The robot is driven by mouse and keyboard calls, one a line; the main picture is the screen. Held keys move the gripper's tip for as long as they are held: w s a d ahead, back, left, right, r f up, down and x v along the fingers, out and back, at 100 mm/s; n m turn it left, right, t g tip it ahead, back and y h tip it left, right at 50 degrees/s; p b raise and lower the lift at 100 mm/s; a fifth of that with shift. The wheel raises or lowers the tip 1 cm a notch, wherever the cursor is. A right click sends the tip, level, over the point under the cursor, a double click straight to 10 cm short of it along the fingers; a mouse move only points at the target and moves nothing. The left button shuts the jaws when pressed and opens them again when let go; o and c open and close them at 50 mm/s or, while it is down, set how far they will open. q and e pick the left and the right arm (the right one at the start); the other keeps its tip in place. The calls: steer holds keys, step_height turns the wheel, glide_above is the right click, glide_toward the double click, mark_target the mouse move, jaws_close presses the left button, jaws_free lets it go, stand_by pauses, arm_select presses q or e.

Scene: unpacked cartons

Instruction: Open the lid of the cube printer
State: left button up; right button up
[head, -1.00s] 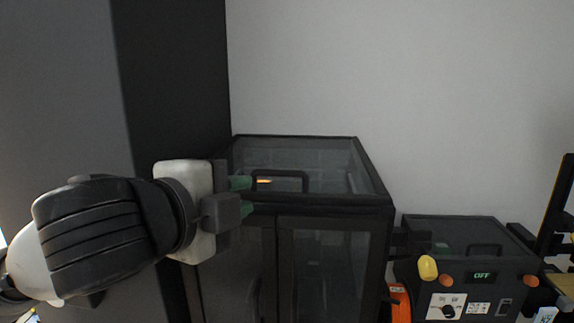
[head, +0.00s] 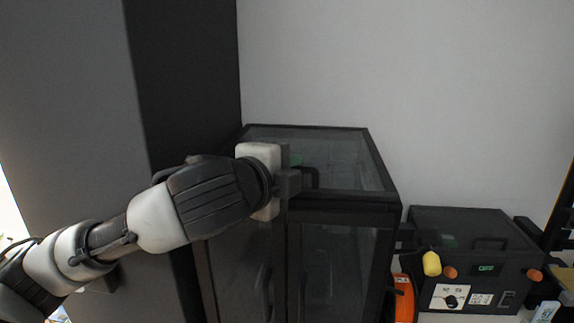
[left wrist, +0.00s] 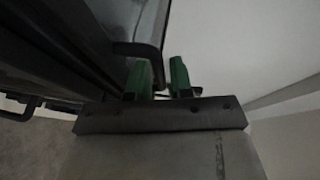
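The cube printer (head: 335,240) is a tall dark enclosure with glass doors in front and a framed glass lid (head: 345,155) on top. The lid lies closed. Its dark handle (head: 312,172) stands at the lid's front edge, partly hidden by my left gripper (head: 298,172). In the left wrist view the green fingers of my left gripper (left wrist: 160,75) are apart, and a bar of the handle (left wrist: 150,52) reaches in at the gap between them. I cannot tell whether a finger touches it. My right gripper is out of view.
A tall dark panel (head: 190,90) stands close at the left of the printer. A smaller dark machine (head: 475,240) with a lid, an OFF display and a yellow knob stands at the right. An orange object (head: 403,295) sits between them. The wall above is bare.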

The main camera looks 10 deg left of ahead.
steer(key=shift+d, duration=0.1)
arm_select(q)
jaws_close()
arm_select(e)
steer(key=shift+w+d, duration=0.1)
arm_select(q)
steer(key=w+r+p, duration=0.3)
steer(key=r+p, duration=0.1)
steer(key=r, duration=0.3)
steer(key=w+r+g+p, duration=0.1)
steer(key=w+r+p, duration=0.2)
steer(key=r+p, duration=0.2)
steer(key=w+r+p, duration=0.3)
steer(key=r+p, duration=0.2)
steer(key=r, duration=0.4)
steer(key=shift+w+r+n, duration=0.2)
steer(key=shift+w+n, duration=0.05)
steer(key=shift+n, duration=0.05)
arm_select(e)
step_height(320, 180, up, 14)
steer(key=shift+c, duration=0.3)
